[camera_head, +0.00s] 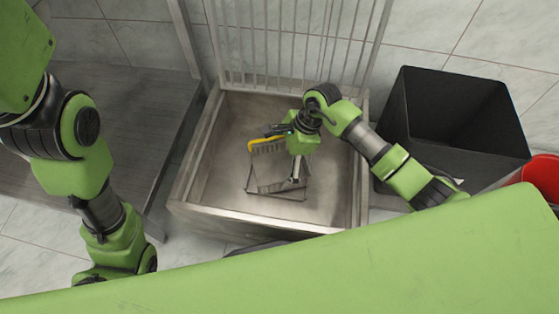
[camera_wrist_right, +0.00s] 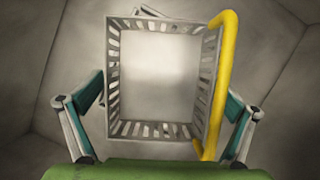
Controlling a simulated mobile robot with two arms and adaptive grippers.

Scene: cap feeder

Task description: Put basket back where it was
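The basket (camera_head: 277,188) is small and grey with slatted sides and a yellow handle along one side. It sits inside the large open bin in the head view. In the right wrist view the basket (camera_wrist_right: 112,85) looks empty, with its opening facing the camera. My right gripper (camera_head: 286,155) is over the basket and hides part of it. In the wrist view the fingers of my right gripper (camera_wrist_right: 163,105) are spread wide, one on each side of the basket, with the handle near the right finger. My left gripper is out of view.
The bin (camera_head: 205,150) has raised walls and a barred rack (camera_head: 295,45) at its back. A black container (camera_head: 450,105) stands to the right, with a red object (camera_head: 543,175) beyond it. A dark grey bench top (camera_head: 130,120) lies to the left.

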